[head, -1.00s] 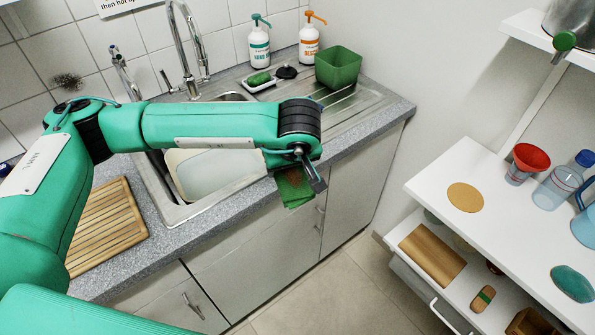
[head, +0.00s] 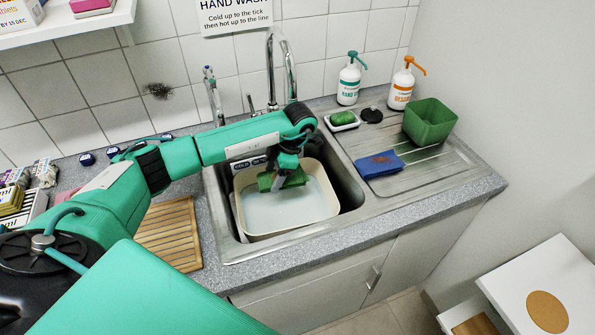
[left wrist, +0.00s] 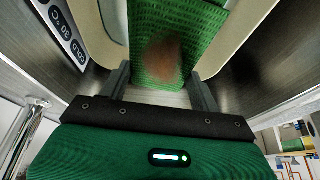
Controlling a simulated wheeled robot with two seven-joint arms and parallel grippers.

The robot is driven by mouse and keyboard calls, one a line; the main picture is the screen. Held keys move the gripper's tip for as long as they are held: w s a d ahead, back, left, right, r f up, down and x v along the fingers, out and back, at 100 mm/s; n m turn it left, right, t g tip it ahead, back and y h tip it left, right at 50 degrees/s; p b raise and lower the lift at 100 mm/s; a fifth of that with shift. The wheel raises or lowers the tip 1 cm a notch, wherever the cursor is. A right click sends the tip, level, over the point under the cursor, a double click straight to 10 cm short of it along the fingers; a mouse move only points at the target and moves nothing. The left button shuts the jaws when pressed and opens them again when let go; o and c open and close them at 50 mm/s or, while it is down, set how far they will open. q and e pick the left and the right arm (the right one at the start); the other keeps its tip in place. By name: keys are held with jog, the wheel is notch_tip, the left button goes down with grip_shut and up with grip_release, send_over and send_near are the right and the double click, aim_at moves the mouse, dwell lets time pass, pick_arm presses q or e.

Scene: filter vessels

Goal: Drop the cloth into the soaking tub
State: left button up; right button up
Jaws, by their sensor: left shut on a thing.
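My left gripper (head: 283,177) is over the sink, shut on a green cloth (head: 267,181). The cloth hangs above the cream tub (head: 317,207), which sits in the sink basin and holds pale liquid. In the left wrist view the green cloth (left wrist: 150,25) shows a brown stain and lies between the two fingers, with the tub's cream walls on either side. I cannot tell whether the cloth's lower edge touches the liquid. My right gripper is not in view.
The tall tap (head: 272,70) rises behind the tub.

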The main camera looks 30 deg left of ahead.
pick_arm(q)
jog(key=shift+a+f+n, duration=0.1)
jog(key=shift+a+n, duration=0.2)
jog(key=shift+a, duration=0.2)
jog(key=shift+s+a, duration=0.15)
jog(key=shift+a, duration=0.05)
jog(key=shift+f, duration=0.25)
notch_tip(320, 180, down, 6)
jog(key=b, duration=0.3)
jog(key=shift+a+r, duration=0.15)
jog(key=o, duration=1)
jog(key=shift+o, duration=0.2)
